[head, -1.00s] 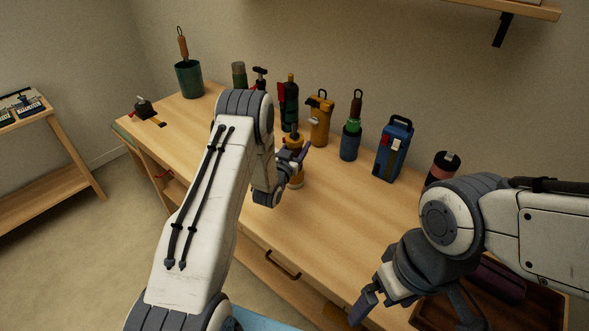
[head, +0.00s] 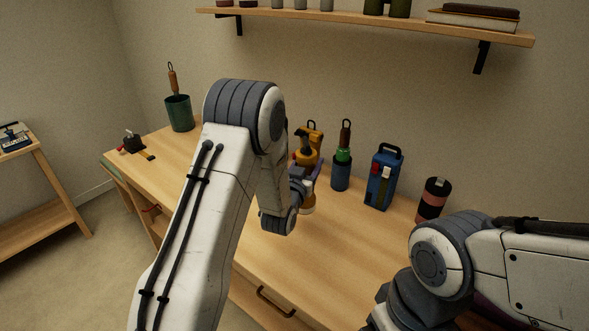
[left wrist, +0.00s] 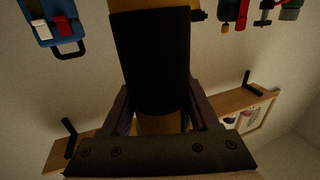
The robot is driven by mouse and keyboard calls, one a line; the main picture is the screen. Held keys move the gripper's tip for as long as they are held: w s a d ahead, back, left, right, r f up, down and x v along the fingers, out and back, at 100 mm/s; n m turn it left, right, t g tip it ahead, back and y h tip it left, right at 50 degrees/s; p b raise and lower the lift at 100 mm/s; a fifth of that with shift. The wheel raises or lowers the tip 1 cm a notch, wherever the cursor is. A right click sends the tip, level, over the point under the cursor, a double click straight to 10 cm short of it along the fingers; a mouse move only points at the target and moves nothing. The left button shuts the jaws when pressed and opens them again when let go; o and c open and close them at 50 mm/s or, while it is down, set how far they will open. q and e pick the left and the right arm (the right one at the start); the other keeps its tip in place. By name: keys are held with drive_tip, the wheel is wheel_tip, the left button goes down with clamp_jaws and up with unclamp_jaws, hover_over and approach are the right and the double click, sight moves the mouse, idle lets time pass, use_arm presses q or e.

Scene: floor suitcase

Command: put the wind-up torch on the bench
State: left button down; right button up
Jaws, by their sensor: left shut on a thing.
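My left gripper (head: 306,182) is shut on an orange-yellow cylinder with a black band, which I take to be the wind-up torch (head: 308,208). It is roughly upright, and my left arm hides part of it. In the left wrist view the torch's black band (left wrist: 151,62) fills the middle, with the jaws on both sides of the paler part. The wooden bench (head: 290,250) runs along the wall beneath it. I cannot tell whether the torch's base touches the bench top. My right arm is at the lower right, and its gripper is out of frame.
A green pot (head: 179,113) stands far left. A wall shelf (head: 380,22) hangs above. The bench front is clear.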

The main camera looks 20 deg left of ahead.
sight(312, 169)
use_arm(q)
drive_tip(key=shift+s+d+r, duration=0.25)
drive_tip(key=shift+s+d, duration=0.25)
drive_tip(key=shift+d, duration=0.05)
drive_tip(key=shift+s+d+r, duration=0.25)
drive_tip(key=shift+s+d, duration=0.25)
drive_tip(key=s+a+f+p, duration=0.1)
drive_tip(key=s+a+f, duration=0.2)
drive_tip(key=s, duration=0.5)
drive_tip(key=shift+s+f+y, duration=0.3)
drive_tip(key=shift+s+f, duration=0.05)
drive_tip(key=shift+f, duration=0.45)
drive_tip(key=shift+a, duration=0.1)
